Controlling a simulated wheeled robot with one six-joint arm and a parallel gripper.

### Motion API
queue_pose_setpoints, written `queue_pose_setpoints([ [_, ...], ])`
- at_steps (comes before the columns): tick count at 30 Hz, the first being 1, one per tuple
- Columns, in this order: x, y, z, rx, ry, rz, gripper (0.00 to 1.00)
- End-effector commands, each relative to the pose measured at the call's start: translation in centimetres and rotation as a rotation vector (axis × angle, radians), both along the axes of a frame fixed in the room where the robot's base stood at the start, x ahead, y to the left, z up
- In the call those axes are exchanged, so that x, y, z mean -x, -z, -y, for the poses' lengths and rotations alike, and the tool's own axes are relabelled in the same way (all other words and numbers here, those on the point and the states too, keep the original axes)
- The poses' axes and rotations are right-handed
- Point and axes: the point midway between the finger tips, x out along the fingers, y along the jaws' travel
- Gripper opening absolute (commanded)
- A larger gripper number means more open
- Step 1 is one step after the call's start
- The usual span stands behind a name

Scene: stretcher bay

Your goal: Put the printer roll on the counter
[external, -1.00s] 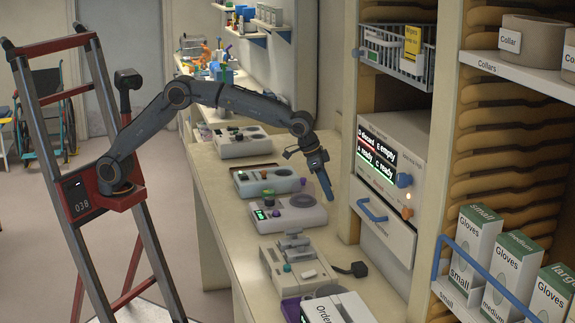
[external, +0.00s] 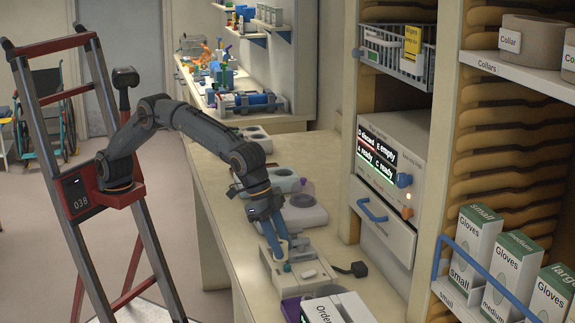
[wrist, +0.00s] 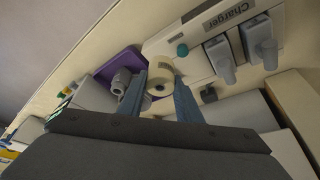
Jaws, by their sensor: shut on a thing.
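The printer roll (wrist: 158,84) is a cream cylinder with a round core hole, seen in the wrist view between my two blue fingers. My gripper (wrist: 160,92) is shut on it. In the external view, my gripper (external: 279,252) points down over the charger (external: 305,274) on the counter (external: 222,195). The fingers and arm largely hide the roll there. I cannot tell whether the roll touches anything below it.
A purple tray (wrist: 120,62) with a grey object in it lies beside the charger (wrist: 215,45). A box marked "Order" (external: 335,308) stands at the near end. A black plug (external: 352,269) lies right of the charger. Several devices line the counter farther back.

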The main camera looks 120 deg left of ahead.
Motion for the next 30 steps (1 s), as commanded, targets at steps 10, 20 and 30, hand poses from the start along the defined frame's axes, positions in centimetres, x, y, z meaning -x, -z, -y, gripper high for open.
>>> queue_pose_setpoints([
  [10,2.9,1.9,6.0,-0.001,0.142,-0.002,0.09],
  [20,2.9,7.0,6.0,-0.001,0.144,-0.001,0.09],
  [30,2.9,10.4,6.0,-0.001,0.144,-0.002,0.09],
])
